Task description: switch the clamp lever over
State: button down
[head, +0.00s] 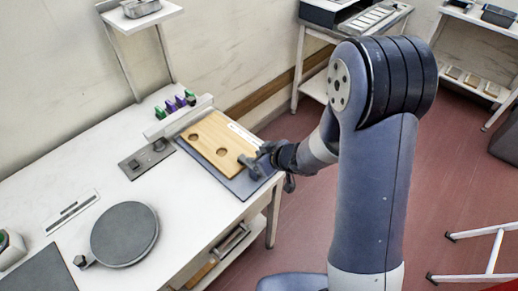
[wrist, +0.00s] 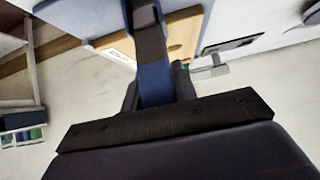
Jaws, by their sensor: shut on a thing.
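My gripper (head: 262,160) is at the right end of a wooden board (head: 213,143) with two round holes, low over the bench's edge. In the wrist view my gripper (wrist: 156,84) is shut, with a dark and blue bar between its fingers. I take this bar to be the clamp lever (wrist: 155,92); its pivot is not clear. In the head view my gripper and arm hide the lever. The board also shows in the wrist view (wrist: 185,38). It lies on a blue-grey base plate (head: 243,183), against a pale raised bar (head: 178,118).
Green and purple pieces (head: 175,103) stand behind the bar. A dark plate with a small fitting (head: 147,160) lies left of the board. A round grey disc (head: 124,234) sits nearer on the white bench (head: 60,170). A white stepped frame (head: 490,255) stands on the red floor.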

dwell(0.3)
jog(key=c, duration=1.1)
grip_release()
jog(key=p+v, duration=0.2)
jog(key=v, duration=0.8)
jog(key=shift+s+d+r, duration=0.1)
jog(key=shift+d+r, duration=0.1)
jog(key=shift+r, duration=0.05)
